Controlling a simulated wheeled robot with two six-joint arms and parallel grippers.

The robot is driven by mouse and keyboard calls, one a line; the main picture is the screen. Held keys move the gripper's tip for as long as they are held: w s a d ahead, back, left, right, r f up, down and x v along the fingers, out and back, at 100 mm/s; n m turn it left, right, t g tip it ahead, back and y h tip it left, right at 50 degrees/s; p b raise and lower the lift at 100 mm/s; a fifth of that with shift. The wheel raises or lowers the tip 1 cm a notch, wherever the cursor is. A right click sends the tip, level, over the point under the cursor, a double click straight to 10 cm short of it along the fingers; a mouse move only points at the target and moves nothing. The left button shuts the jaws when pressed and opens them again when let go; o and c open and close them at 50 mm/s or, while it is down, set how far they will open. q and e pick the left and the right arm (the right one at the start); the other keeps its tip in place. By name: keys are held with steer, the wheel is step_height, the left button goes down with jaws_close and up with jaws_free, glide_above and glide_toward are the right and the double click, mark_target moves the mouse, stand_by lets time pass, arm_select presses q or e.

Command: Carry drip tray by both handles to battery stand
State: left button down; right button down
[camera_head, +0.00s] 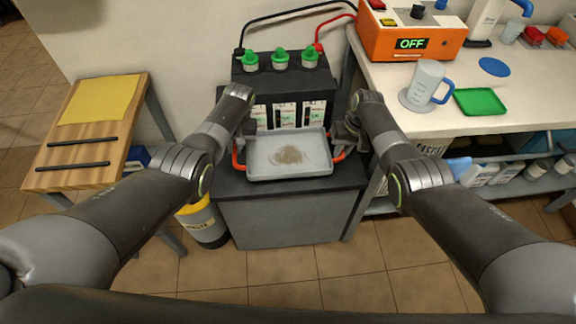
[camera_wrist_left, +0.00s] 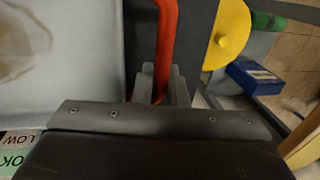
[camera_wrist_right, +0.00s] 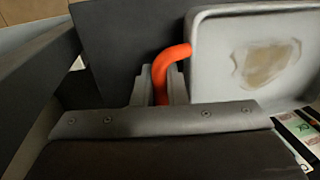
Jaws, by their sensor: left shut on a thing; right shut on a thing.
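The drip tray (camera_head: 262,170) is grey and shallow with a brown stain inside and an orange-red handle at each side. It is at the front of the dark battery stand (camera_head: 290,212), before the battery (camera_head: 284,92); whether it touches the stand top I cannot tell. My left gripper (camera_wrist_left: 160,84) is shut on the left handle (camera_wrist_left: 166,40). My right gripper (camera_wrist_right: 160,88) is shut on the right handle (camera_wrist_right: 168,64). In the head view my wrists partly hide both grippers. The tray looks about level.
A wooden table (camera_head: 88,150) with a yellow sheet and two dark bars stands at left. A yellow-topped waste bin (camera_head: 206,226) stands left of the stand. At right a white bench (camera_head: 450,118) holds an orange charger (camera_head: 408,32), a jug (camera_head: 426,86) and a green tray (camera_head: 480,102).

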mark_target(239, 162)
arm_select(q)
steer(key=shift+a+f, duration=0.1)
steer(key=shift+f, duration=0.05)
arm_select(e)
steer(key=shift+d+f, duration=0.1)
steer(key=shift+f, duration=0.1)
